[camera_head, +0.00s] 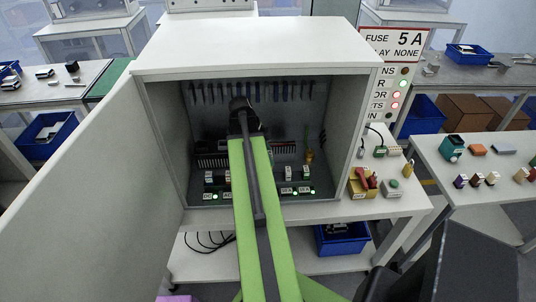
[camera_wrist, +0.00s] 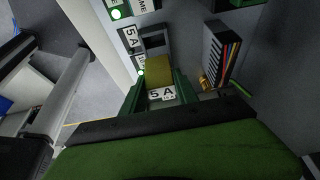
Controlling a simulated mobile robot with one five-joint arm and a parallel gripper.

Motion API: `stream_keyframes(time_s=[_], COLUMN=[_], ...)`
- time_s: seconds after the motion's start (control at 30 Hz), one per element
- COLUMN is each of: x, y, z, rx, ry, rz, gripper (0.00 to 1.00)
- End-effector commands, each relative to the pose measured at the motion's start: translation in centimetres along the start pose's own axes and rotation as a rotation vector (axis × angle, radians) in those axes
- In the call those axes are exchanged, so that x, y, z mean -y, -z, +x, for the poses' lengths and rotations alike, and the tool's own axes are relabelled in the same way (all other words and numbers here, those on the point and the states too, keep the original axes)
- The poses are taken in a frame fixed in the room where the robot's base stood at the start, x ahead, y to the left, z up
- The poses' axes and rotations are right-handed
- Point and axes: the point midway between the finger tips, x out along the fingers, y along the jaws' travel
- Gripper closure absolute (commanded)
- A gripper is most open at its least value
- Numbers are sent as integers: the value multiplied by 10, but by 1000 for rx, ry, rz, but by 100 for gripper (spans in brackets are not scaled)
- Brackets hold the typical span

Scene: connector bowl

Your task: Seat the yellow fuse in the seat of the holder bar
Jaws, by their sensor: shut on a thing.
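The yellow fuse (camera_wrist: 160,72) is between the green jaws of my gripper (camera_wrist: 161,84) in the wrist view. A white label reading 5 A (camera_wrist: 162,94) shows just below the yellow part. Just beyond the fuse is a grey and dark seat (camera_wrist: 153,41) with a 5 A plate (camera_wrist: 131,38) beside it. Whether the fuse touches the seat I cannot tell. In the head view my gripper is inside the cabinet, and my green arm hides the fuse and the middle of the row of green-lit holders (camera_head: 297,190).
The white cabinet (camera_head: 250,47) encloses my arm, with its door (camera_head: 95,185) open at left. A slotted block with coloured wires (camera_wrist: 219,55) stands right of the seat. A sign (camera_head: 394,45) reads FUSE 5A. A side table (camera_head: 395,207) carries small parts.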

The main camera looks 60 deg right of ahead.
Motion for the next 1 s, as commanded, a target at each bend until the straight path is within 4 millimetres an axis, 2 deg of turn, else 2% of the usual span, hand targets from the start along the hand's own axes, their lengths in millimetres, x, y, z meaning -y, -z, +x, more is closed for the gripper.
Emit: stream_keyframes(time_s=[0.6, 1.0], x=[0, 0], y=[-21, -22], z=[52, 53], rx=[0, 0], ry=[0, 0], rz=[0, -1], gripper=[100, 100])
